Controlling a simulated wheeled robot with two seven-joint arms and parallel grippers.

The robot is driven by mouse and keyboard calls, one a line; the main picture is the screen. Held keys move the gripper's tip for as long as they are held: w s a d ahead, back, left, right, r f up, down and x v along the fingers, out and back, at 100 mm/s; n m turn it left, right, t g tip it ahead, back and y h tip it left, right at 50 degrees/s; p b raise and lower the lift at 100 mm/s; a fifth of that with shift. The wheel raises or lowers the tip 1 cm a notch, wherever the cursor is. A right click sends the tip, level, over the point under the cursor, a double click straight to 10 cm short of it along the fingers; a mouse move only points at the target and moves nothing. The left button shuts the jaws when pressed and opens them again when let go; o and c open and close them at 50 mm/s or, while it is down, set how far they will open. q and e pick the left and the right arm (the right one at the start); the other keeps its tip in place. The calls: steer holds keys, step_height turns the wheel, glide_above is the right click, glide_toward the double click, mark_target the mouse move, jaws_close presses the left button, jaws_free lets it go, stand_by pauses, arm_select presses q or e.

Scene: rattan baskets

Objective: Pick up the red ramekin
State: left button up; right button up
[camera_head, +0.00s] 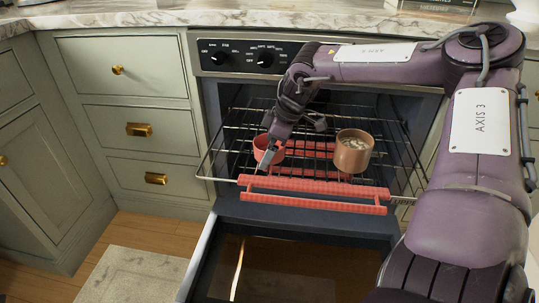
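The red ramekin (277,155) stands on the pulled-out oven rack, left of its middle. My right gripper (266,160) comes down from above at the ramekin's left side. One pale finger shows against the red wall; where the other finger is, I cannot make out. Whether the fingers touch or grasp the ramekin is not clear. My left gripper is not in view.
An orange-brown ramekin (353,158) with pale contents stands on the rack to the right. A red guard (312,203) lies along the rack's front. The oven door (285,262) hangs open below. Drawers (133,128) flank the oven at left, and a marble counter is above.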

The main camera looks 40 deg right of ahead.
steer(key=shift+r, duration=0.1)
steer(key=c, duration=1.1)
